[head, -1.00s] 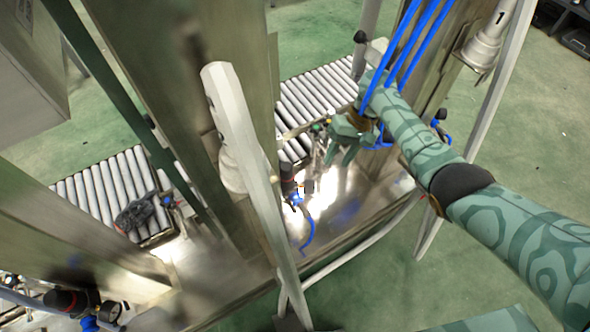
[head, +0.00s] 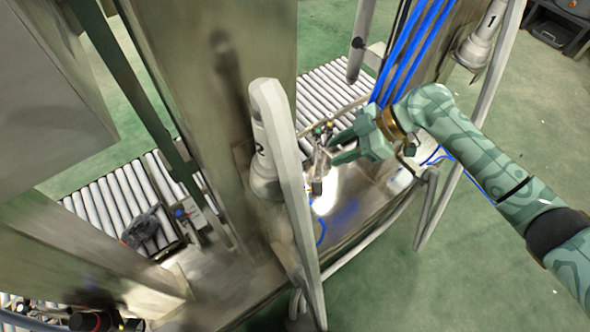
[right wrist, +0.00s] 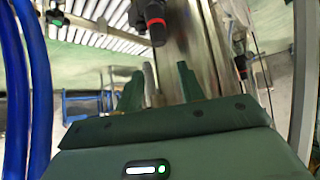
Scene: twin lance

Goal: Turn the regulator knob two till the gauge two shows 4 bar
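My right gripper (head: 335,148) is open in the head view, its green fingers pointing left toward small fittings by the roller conveyor. In the right wrist view, the gap between its fingers (right wrist: 160,90) is empty. A black regulator knob with a red ring (right wrist: 155,22) is ahead of the fingers and apart from them. A second dark knob with red (right wrist: 240,64) is farther right. I cannot tell which knob is number two. Another dark regulator with red (head: 90,320) is cut off at the head view's lower left. No gauge reading is legible. My left gripper is out of view.
A white post marked 2 (head: 285,170) stands left of my right gripper and hides part of the bench. A fitting marked 1 (head: 482,38) is at upper right. Blue hoses (head: 412,50) hang above the arm. Green floor (head: 400,290) is open at lower right.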

